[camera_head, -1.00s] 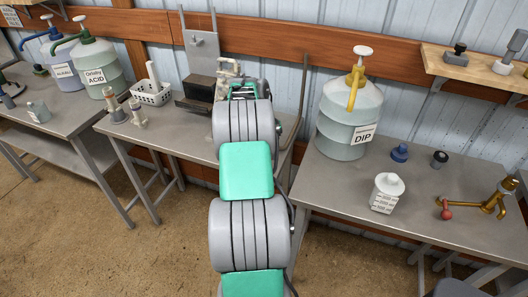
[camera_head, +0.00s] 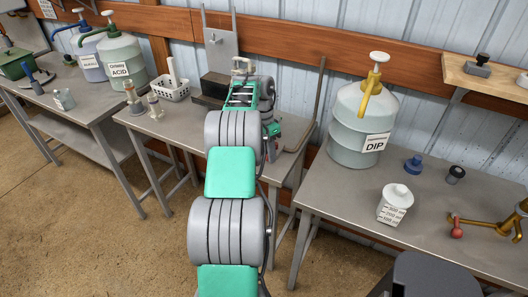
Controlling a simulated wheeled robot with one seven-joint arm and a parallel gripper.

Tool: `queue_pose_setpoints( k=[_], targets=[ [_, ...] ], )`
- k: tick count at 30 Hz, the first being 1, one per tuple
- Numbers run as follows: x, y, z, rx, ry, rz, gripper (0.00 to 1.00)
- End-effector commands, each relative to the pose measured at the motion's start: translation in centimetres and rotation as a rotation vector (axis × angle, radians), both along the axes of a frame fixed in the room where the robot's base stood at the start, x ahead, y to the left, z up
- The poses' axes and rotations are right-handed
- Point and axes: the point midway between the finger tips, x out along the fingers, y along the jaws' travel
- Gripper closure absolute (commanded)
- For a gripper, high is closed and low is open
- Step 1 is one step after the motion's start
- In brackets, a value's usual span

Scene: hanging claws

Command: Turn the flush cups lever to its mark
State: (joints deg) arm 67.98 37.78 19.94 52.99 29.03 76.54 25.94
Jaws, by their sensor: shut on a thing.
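A cream pipe fitting (camera_head: 242,65) shows at the back of the middle table, beside a grey upright plate (camera_head: 221,50) and a dark box (camera_head: 213,86). It appears to be part of the flush cups fixture; I cannot make out the lever's shape or its mark. My gripper (camera_head: 242,77) is at the far end of my arm, right at this fitting, and shut on a part there. My green and grey arm links hide the fingertips and most of the held part.
A white basket (camera_head: 175,90) and small fittings (camera_head: 134,98) stand left of the fixture. A thin upright rod (camera_head: 319,95) stands to its right.

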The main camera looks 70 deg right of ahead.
Motion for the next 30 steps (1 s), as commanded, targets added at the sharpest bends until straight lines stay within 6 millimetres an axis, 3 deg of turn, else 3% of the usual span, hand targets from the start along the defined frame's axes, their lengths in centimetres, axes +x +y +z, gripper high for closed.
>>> queue_pose_setpoints(
  k=[8,9,17,26,30],
  targets=[
    [-0.1,-0.1,0.2,-0.004,0.000,-0.007,1.00],
    [-0.1,-0.1,0.2,-0.004,0.000,-0.007,0.73],
    [0.0,0.0,0.1,-0.001,0.001,-0.002,0.52],
    [0.0,0.0,0.4,-0.001,0.001,-0.003,0.52],
    [0.0,-0.1,2.9,-0.003,0.000,-0.003,0.52]
  ],
)
